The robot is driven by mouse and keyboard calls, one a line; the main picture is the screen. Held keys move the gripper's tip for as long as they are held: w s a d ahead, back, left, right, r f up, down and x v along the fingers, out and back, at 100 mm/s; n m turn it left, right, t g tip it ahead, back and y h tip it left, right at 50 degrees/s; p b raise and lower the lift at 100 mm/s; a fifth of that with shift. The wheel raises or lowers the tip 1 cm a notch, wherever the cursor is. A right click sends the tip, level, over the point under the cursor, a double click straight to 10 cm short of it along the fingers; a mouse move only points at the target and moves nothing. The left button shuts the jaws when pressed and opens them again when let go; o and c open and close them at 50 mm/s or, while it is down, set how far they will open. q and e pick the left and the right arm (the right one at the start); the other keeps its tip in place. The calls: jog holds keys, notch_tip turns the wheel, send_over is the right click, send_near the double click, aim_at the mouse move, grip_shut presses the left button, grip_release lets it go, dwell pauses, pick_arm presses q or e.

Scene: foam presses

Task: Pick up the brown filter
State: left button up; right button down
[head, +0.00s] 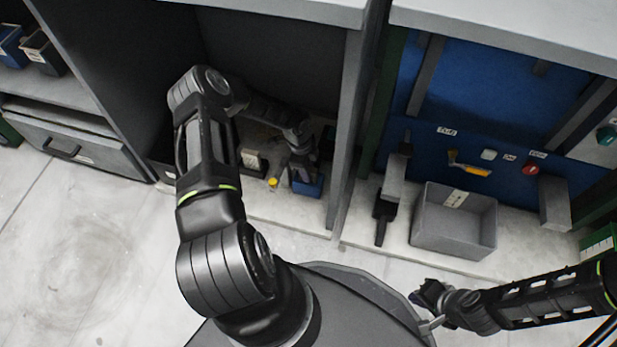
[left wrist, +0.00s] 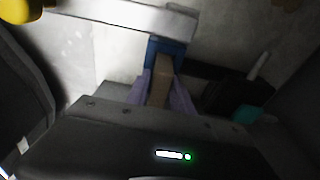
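The brown filter (left wrist: 162,68) shows in the left wrist view as a narrow brown piece, reaching from a small blue bin (left wrist: 178,47) back between my fingers. My left gripper (left wrist: 160,88) has one purple-grey finger against each side of it and looks shut on it. In the head view, my left gripper (head: 301,160) is inside the grey cabinet bay, just above the blue bin (head: 308,188); the filter cannot be made out there. My right gripper (head: 428,308) is low at the right, away from everything; its fingers are too unclear to judge.
A cream box (head: 252,161) and a yellow-capped item (head: 273,182) stand left of the blue bin. The bay's side wall (head: 349,115) is close on the right. A grey open bin (head: 453,240) sits on the shelf beyond it.

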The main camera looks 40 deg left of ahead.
pick_arm(q)
grip_shut()
dwell(0.4)
notch_tip(320, 180, up, 10)
jog(key=p, duration=0.3)
jog(key=shift+p, duration=0.35)
